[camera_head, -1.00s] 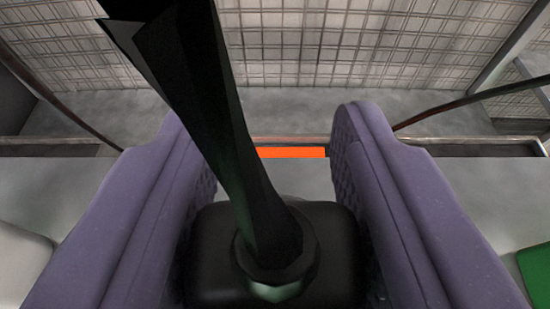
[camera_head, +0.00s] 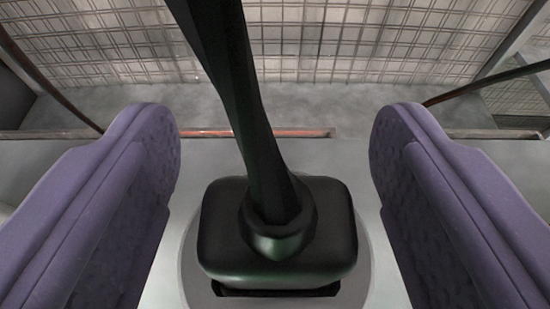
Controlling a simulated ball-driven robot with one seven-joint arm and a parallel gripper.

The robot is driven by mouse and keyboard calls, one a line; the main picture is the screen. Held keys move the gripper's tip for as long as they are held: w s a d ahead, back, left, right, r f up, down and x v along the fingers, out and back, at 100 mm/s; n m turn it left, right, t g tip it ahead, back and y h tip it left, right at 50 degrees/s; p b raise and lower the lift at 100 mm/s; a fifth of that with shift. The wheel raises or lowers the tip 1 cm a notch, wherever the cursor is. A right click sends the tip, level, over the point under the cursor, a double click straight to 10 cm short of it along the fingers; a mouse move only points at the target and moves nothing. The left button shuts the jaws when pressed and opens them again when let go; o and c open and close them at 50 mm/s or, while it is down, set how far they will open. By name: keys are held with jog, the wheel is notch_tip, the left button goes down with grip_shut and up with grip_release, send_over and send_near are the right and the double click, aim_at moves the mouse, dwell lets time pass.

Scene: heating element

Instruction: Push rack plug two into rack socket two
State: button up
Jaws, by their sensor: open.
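A black plug (camera_head: 277,262) with rounded corners and a thick dark cable (camera_head: 250,120) stands in the middle of the view. It sits at a pale round socket plate (camera_head: 362,275) on a grey panel. A thin dark slot shows under the plug's near edge; how deep the plug sits I cannot tell. My gripper (camera_head: 274,170) is open, its two purple padded fingers to the left and right of the plug with clear gaps on both sides. The plug's number is not visible.
A grey panel surface (camera_head: 340,158) surrounds the socket. Beyond its edge lies a reddish strip (camera_head: 290,132), then a grey floor (camera_head: 320,105) and a wire-mesh wall (camera_head: 350,45). Dark cables run at the left (camera_head: 45,75) and right (camera_head: 490,82).

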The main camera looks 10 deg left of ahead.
aim_at(288, 270)
jog(key=p+v, duration=0.1)
jog(key=v, duration=0.6)
jog(key=shift+w, duration=0.1)
jog(key=shift+m+y, duration=0.3)
jog(key=shift+y, duration=0.3)
jog(key=w+r+b, duration=0.1)
jog(key=w+b, duration=0.1)
jog(key=w, duration=0.1)
jog(key=w+a+r+b, duration=0.1)
jog(key=shift+w+r+b, duration=0.2)
jog(key=shift+r+b, duration=0.15)
jog(key=shift+b, duration=0.05)
jog(key=w+d+r+y+b, duration=0.1)
jog(key=w+d+r+b, duration=0.55)
jog(key=r, duration=0.35)
jog(key=s+d+r+m+t+h+b, duration=0.1)
jog(key=s+d+r+h+b, duration=0.1)
jog(key=d+r, duration=0.5)
jog(key=s+d+r+m+h+b, duration=0.1)
jog(key=s+d+r+h+b, duration=0.2)
jog(key=d+r, duration=0.4)
jog(key=s+d+b, duration=0.1)
jog(key=d+b, duration=0.1)
jog(key=d, duration=0.4)
jog(key=shift+s+d+t+h, duration=0.3)
jog(key=shift+d+t, duration=0.1)
